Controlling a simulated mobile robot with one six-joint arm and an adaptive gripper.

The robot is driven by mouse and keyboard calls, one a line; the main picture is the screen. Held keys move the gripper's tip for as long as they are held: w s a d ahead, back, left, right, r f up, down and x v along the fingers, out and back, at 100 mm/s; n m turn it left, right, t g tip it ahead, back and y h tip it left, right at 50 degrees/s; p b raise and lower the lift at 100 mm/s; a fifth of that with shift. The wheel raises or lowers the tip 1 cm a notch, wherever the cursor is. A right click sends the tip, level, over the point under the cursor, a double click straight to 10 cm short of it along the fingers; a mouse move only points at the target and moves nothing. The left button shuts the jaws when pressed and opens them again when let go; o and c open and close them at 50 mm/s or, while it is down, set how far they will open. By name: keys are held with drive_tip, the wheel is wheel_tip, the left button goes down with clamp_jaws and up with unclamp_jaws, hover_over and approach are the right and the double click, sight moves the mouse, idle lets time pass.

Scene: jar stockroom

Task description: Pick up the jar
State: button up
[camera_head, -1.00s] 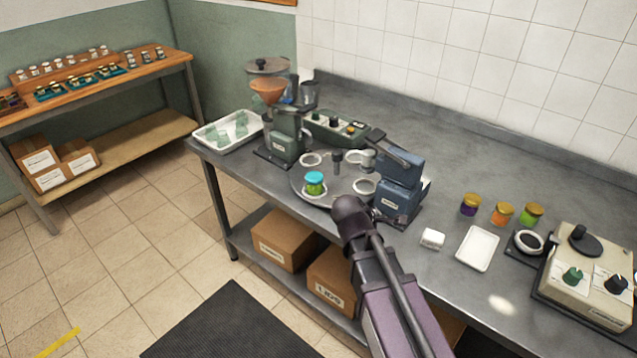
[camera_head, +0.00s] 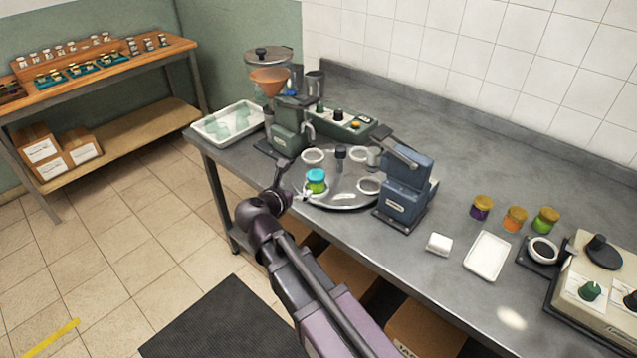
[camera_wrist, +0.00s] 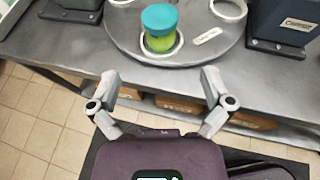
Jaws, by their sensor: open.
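A green jar with a teal lid (camera_head: 316,181) stands upright in a white ring on the round metal turntable (camera_head: 345,200), near its left front edge. It also shows at the top middle of the wrist view (camera_wrist: 160,28). My gripper (camera_head: 305,194) is just left of and in front of the jar in the head view. In the wrist view my gripper (camera_wrist: 160,77) has its two fingers spread wide and nothing between them. The jar is beyond the fingertips, apart from them, roughly centred between them.
A blue device (camera_head: 404,190) stands at the turntable's right, and a green machine with an orange funnel (camera_head: 268,82) behind left. Purple (camera_head: 482,207), orange (camera_head: 514,218) and green (camera_head: 545,220) jars stand at the right by a white tray (camera_head: 487,256). A post rises at the turntable's centre.

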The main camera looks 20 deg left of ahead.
sight(313, 176)
idle(0.3)
drive_tip(key=shift+b+x, duration=1.65)
drive_tip(key=shift+x, duration=2.65)
drive_tip(key=shift+w, duration=0.1)
drive_tip(key=shift+b+x, duration=1)
drive_tip(key=shift+x, duration=1.6)
drive_tip(key=c, duration=1.2)
drive_tip(key=shift+o, duration=0.2)
drive_tip(key=shift+r, duration=0.2)
